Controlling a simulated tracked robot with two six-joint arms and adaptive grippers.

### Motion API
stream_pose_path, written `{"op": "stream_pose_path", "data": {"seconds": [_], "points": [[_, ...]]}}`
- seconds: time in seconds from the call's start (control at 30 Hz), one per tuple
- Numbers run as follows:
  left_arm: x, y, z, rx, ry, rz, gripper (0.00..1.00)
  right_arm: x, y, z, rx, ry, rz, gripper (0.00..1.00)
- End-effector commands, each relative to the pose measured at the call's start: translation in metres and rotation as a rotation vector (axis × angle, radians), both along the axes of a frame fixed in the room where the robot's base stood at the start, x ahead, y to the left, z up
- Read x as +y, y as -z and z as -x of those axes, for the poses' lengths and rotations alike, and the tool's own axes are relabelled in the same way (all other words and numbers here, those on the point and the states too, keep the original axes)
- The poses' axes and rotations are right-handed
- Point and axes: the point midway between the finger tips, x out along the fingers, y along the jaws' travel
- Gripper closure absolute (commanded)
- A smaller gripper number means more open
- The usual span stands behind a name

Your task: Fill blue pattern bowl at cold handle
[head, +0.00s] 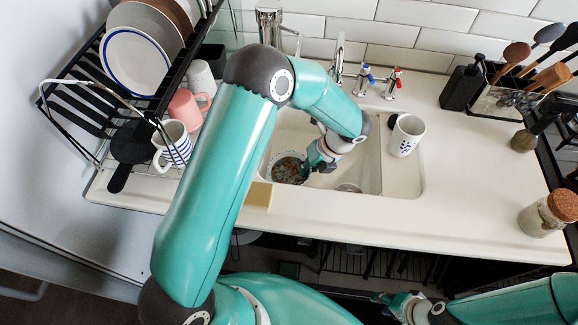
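A bowl (287,167) with a pale bluish rim and a dark, mottled inside sits in the left part of the sink (372,165). My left gripper (308,168) reaches down into the sink at the bowl's right rim. Its fingers are small and partly hidden, so I cannot tell if they grip the rim. The blue-marked cold handle (364,78) stands behind the sink, left of the red-marked hot handle (393,83). No water stream is visible. My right gripper (393,303) is low, in front of the counter, away from the bowl.
A dish rack (95,105) with plates and mugs is at left. A yellow sponge (259,194) lies at the sink's front edge. Utensils (515,88) and a corked jar (547,214) are further right. The right counter is mostly clear.

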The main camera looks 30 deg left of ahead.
Motion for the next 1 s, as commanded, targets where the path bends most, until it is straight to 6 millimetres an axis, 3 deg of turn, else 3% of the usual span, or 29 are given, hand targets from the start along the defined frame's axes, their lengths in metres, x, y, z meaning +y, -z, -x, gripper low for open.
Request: {"op": "stream_pose_path", "data": {"seconds": [0.93, 1.0], "points": [[0.0, 0.011, 0.0, -0.001, 0.0, -0.001, 1.0, 0.0, 0.006, 0.0, 0.0, 0.0, 0.0, 0.64], [0.0, 0.011, 0.0, -0.001, 0.0, -0.001, 0.88, 0.0, 0.006, 0.0, 0.0, 0.0, 0.0, 0.64]]}}
